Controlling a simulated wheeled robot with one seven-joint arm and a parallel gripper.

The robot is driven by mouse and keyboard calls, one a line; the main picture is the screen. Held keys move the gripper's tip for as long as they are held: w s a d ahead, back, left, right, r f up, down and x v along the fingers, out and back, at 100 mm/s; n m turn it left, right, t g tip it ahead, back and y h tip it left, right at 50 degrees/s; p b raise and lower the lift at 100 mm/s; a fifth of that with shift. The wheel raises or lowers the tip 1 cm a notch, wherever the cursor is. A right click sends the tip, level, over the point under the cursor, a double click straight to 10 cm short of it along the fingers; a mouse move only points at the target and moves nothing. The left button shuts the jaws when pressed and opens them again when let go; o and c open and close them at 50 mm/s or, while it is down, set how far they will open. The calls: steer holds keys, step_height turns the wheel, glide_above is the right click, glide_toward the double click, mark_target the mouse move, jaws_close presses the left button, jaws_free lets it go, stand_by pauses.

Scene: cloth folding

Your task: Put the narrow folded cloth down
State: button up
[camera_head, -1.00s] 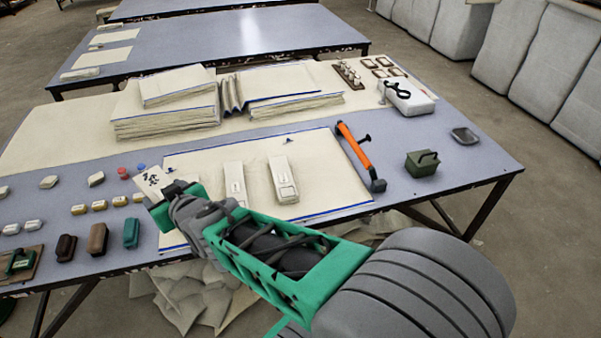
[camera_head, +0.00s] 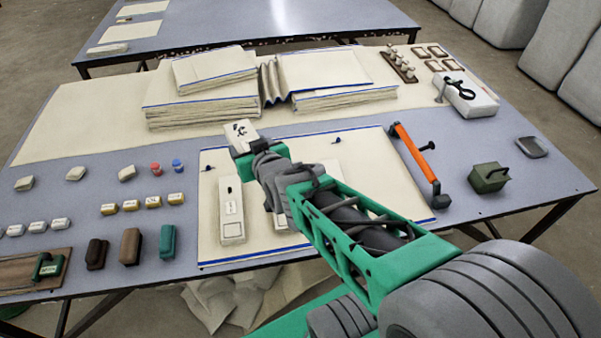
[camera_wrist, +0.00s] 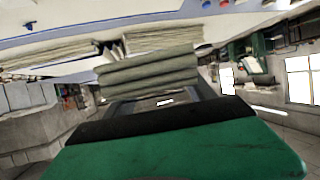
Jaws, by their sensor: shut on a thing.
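My gripper (camera_head: 246,147) is shut on the narrow folded cloth (camera_head: 240,130). In the head view the cloth is a small pale piece with a black mark at the gripper's tip, over the left half of the blue-edged cream cloth (camera_head: 372,165). In the wrist view the held cloth (camera_wrist: 150,72) shows as several stacked grey-green folds beyond the dark and green finger. I cannot tell its height above the table, and its lower side is hidden.
Two pale labelled bars (camera_head: 231,212) lie on the cream cloth, one partly behind my arm. An orange-handled tool (camera_head: 415,153) lies at its right edge. Cloth stacks (camera_head: 205,107) stand behind. Small blocks (camera_head: 153,202) fill the left. A green box (camera_head: 488,178) stands right.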

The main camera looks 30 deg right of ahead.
steer(key=s+d+f+m+h+b, duration=0.1)
steer(key=s+d+f+b, duration=0.35)
steer(key=d, duration=0.35)
steer(key=s+d+f+m+h+b, duration=0.1)
steer(key=s+d+f+b, duration=0.25)
steer(key=d+b, duration=0.4)
steer(key=s+d+f+m+h+b, duration=0.1)
steer(key=s+d+f+h+b, duration=0.15)
steer(key=s+d, duration=0.45)
steer(key=b, duration=0.3)
glide_above(360, 177)
steer(key=shift+y, duration=0.45)
step_height(360, 177, down, 10)
steer(key=shift+r, duration=0.15)
step_height(360, 177, down, 3)
steer(key=shift+d+r+g, duration=0.1)
steer(key=shift+g, duration=0.2)
steer(key=shift+f+b, duration=0.3)
steer(key=shift+f, duration=0.05)
steer(key=o, duration=1.4)
steer(key=shift+r, duration=0.1)
steer(key=shift+o, duration=0.2)
